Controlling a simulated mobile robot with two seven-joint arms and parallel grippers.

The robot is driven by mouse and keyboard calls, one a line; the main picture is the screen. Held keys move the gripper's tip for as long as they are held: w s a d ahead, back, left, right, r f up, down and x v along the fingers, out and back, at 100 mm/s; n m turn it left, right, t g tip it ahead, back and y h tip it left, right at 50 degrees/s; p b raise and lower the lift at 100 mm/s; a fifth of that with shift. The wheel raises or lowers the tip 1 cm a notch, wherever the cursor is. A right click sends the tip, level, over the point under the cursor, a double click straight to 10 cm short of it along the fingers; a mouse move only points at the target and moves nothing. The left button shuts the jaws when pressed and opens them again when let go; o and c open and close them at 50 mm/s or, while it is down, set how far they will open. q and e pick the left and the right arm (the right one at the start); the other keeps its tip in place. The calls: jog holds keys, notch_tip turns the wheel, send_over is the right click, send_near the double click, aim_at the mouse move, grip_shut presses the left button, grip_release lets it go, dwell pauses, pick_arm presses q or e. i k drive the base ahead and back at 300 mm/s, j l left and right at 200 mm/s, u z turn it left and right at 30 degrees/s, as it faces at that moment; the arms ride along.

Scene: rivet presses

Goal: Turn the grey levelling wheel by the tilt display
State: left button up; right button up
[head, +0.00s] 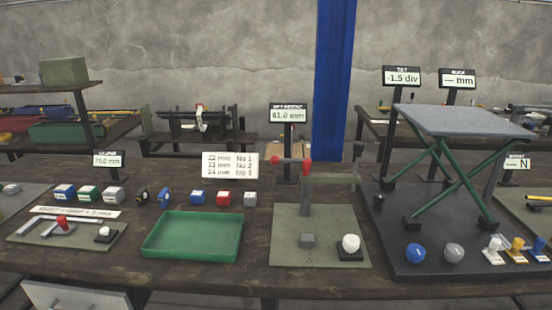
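The grey levelling wheel (453,252) is a round knob on the front of the dark base plate (400,235) at the right. A similar blue wheel (415,253) sits just left of it. The tilt display (402,76) stands on a post behind the base plate and appears to read -1.5 div. A grey platform (463,121) on crossed green legs rises above the base and looks tilted in the view. Neither of my grippers is in view, and nothing touches the grey wheel.
White and yellow levers (516,246) stand close to the right of the grey wheel. A press with a red-knobbed handle (306,167) and a white knob (350,243) stand to the left. A green tray (193,236) is further left. Space in front of the wheels looks clear.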

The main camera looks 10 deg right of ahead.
aim_at(453, 253)
jog(key=z, duration=1.45)
